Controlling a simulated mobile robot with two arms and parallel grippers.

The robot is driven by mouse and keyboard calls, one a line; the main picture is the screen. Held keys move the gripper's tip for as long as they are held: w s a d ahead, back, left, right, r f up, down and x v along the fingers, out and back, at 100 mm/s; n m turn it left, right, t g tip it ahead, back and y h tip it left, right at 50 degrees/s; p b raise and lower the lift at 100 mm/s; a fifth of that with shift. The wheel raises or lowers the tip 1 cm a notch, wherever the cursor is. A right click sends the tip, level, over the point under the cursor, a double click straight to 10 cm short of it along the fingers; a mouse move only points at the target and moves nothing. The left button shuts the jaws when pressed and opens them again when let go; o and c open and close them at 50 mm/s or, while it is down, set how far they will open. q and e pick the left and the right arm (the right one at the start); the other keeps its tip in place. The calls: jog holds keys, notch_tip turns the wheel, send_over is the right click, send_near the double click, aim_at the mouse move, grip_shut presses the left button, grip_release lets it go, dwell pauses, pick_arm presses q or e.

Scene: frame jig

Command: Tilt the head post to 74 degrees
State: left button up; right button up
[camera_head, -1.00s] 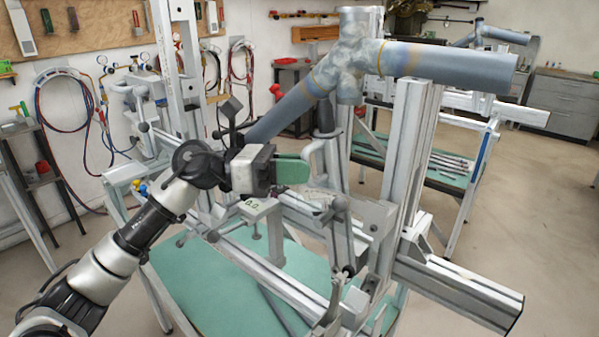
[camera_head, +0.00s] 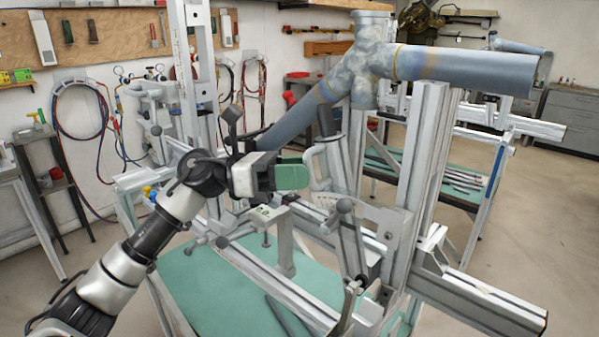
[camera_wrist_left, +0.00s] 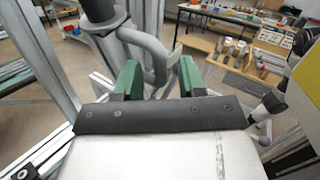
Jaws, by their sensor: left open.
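My left gripper (camera_head: 292,174) has green fingers and is open beside a curved grey handle (camera_head: 318,160) on the jig. In the left wrist view the handle (camera_wrist_left: 156,60) shows between the two spread fingers (camera_wrist_left: 158,80), with gaps at its sides; its depth between them is unclear. I take the upright aluminium post (camera_head: 425,160) at the right of the jig as the head post, but cannot be sure. My right gripper is not in view.
Large grey tubes (camera_head: 465,68) joined at a mottled node (camera_head: 372,60) lie over the jig. Aluminium rails (camera_head: 470,300) jut out at right. A second green-topped table (camera_head: 430,172) stands behind.

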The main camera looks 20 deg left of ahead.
pick_arm(q)
jog(key=b+v, duration=0.3)
jog(key=v, duration=0.7)
jog(key=shift+a, duration=0.3)
jog(key=shift+s, duration=0.1)
